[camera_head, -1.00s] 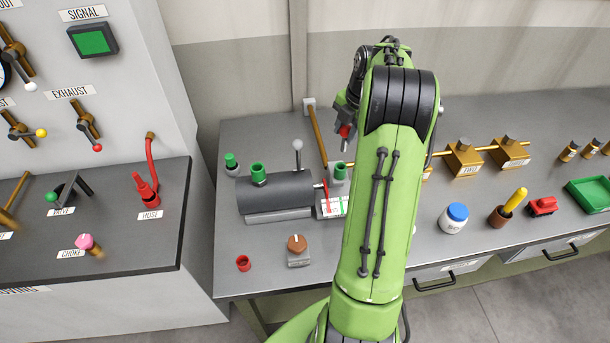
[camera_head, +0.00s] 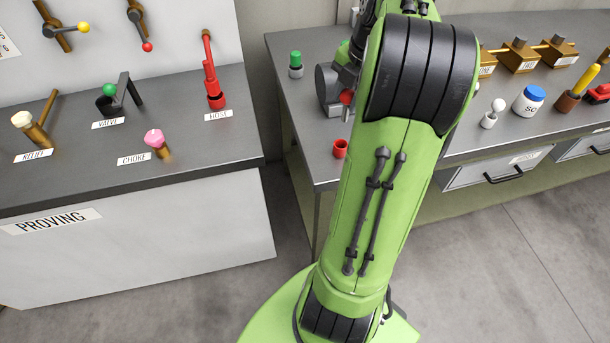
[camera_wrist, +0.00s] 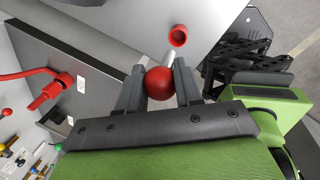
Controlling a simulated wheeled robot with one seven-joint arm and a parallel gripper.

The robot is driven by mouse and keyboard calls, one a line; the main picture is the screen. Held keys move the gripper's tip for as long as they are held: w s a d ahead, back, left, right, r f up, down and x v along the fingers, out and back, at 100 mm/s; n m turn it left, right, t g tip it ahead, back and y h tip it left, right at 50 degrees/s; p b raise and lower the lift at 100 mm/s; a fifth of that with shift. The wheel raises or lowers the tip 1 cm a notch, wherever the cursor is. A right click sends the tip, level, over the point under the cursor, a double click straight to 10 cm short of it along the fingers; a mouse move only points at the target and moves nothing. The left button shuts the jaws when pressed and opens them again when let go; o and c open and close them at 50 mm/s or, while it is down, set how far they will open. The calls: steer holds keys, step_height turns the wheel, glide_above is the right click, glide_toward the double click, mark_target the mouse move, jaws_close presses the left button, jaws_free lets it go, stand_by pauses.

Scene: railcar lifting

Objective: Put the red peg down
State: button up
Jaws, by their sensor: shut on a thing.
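The red peg (camera_wrist: 159,83) shows in the wrist view as a red ball head with a pale metal shaft pointing away from me. My gripper (camera_wrist: 160,68) is shut on it, with one dark finger on each side of the ball. In the head view the red ball (camera_head: 347,97) shows beside my arm, above the bench's left end. An empty-looking red cup (camera_head: 340,148) stands on the bench near the front edge, a little below the ball in the picture. The cup also shows in the wrist view (camera_wrist: 178,36), just beyond the shaft tip and apart from it.
A green-topped cylinder (camera_head: 296,64) stands at the bench's back left. My arm hides much of the bench (camera_head: 309,128). At left, the proving console (camera_head: 130,165) carries a red hose lever (camera_head: 213,88). A floor gap separates console and bench.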

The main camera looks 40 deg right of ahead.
steer(key=b+x, duration=0.1)
steer(key=x, duration=0.2)
steer(key=s+b+x, duration=0.1)
steer(key=x, duration=0.2)
steer(key=s+b+x, duration=0.1)
steer(key=x, duration=0.3)
steer(key=shift+s+a+f+b, duration=0.15)
steer(key=shift+f+b, duration=0.2)
steer(key=o, duration=1.1)
steer(key=shift+c, duration=0.2)
